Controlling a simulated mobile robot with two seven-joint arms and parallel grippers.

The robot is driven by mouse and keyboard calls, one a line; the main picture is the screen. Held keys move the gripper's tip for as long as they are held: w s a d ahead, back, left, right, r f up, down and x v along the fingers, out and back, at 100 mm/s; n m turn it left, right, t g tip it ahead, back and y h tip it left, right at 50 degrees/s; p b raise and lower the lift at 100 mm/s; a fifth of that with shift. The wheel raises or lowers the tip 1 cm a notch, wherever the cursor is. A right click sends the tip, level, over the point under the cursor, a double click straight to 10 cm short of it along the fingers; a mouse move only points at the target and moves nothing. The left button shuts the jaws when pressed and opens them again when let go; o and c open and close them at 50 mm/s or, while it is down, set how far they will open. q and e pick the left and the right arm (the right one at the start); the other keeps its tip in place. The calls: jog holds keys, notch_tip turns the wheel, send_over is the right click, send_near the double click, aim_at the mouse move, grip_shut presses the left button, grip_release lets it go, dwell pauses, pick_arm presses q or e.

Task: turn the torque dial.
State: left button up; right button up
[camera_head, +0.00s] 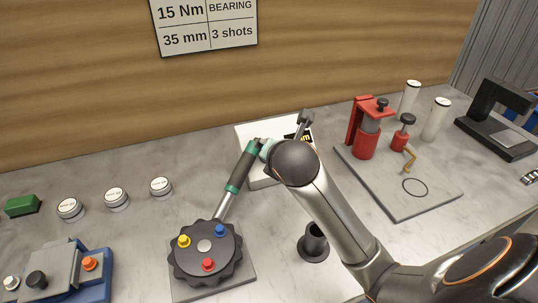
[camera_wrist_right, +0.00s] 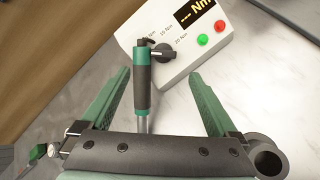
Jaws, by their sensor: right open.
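The torque dial (camera_wrist_right: 163,53) is a black knob on a white box (camera_wrist_right: 170,20) in the right wrist view, with Nm labels around it. The box also shows at the back in the head view (camera_head: 246,138), where my right arm hides the dial. My right gripper (camera_wrist_right: 160,75) is open, its green fingers spread either side of a black and green wrench handle (camera_wrist_right: 142,92). The dial lies just beyond the fingertips in the picture; no contact shows. In the head view my wrist mostly hides this gripper. My left gripper is not in view.
The wrench handle (camera_head: 238,168) rises from a black round fixture (camera_head: 190,246) with coloured knobs. A black cup (camera_head: 314,240) stands below my right arm. A red press (camera_head: 366,130) is on a grey plate at right. Green and red buttons (camera_wrist_right: 203,39) sit beside the dial.

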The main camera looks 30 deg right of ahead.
jog(key=shift+v, duration=1.3)
